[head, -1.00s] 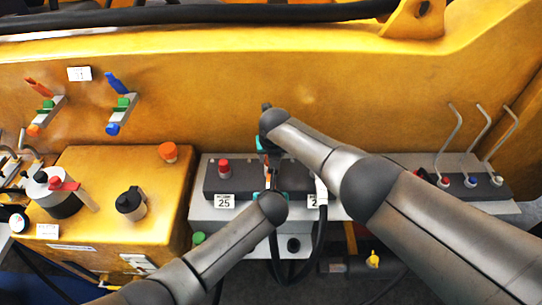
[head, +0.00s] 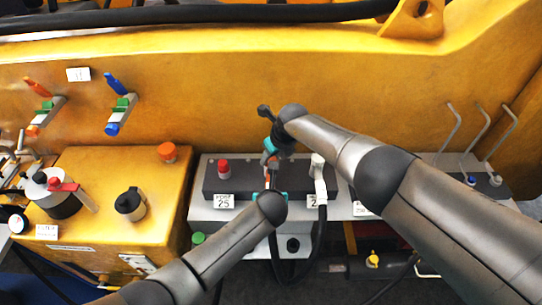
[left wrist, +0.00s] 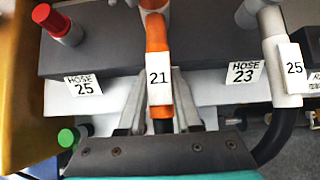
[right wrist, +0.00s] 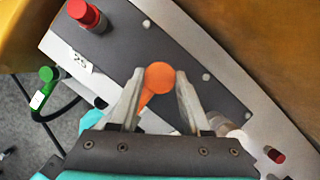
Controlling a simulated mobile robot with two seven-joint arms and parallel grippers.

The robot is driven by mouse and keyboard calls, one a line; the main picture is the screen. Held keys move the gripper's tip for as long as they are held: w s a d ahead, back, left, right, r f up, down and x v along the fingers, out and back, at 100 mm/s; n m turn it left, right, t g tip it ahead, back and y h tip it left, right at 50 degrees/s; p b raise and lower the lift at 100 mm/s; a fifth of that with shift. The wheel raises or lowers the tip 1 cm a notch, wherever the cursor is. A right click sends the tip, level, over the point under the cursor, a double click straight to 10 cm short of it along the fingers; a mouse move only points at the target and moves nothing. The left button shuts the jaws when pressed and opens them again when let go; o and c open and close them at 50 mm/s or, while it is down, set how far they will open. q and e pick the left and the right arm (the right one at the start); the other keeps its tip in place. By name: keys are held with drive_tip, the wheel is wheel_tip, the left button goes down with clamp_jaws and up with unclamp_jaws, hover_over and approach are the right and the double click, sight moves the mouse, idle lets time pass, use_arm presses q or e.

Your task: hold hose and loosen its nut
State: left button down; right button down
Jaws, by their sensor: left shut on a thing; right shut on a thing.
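The orange hose (left wrist: 156,35) wears a white tag reading 21 and stands at the dark block in the left wrist view. My left gripper (left wrist: 158,85) is shut on this hose, with the tag in front of its fingers. In the right wrist view, the round orange end of the fitting (right wrist: 158,76) sits between the fingertips of my right gripper (right wrist: 160,84), which is shut on it. In the head view, my right gripper (head: 271,150) is just above my left gripper (head: 269,195). Where nut and hose meet is hidden.
A white hose (head: 319,178) tagged 25 stands close on the right, beside the plate HOSE 23. A red cap (head: 223,167) stands on the left above the plate HOSE 25. A green cap (head: 198,239) is lower left. The yellow wall (head: 330,90) rises behind.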

drive_tip(key=shift+n, duration=0.8)
drive_tip(key=shift+d+y, duration=0.1)
drive_tip(key=shift+y, duration=0.2)
drive_tip(key=shift+c, duration=1.8)
unclamp_jaws()
drive_tip(key=shift+w+r, duration=0.1)
drive_tip(key=shift+r, duration=0.1)
drive_tip(key=shift+d+r, duration=0.15)
drive_tip(key=shift+r, duration=0.35)
drive_tip(key=shift+s+d+r, duration=0.15)
drive_tip(key=shift+s+r, duration=0.25)
drive_tip(key=v, duration=0.9)
drive_tip(key=shift+r, duration=0.4)
drive_tip(key=shift+d, duration=0.1)
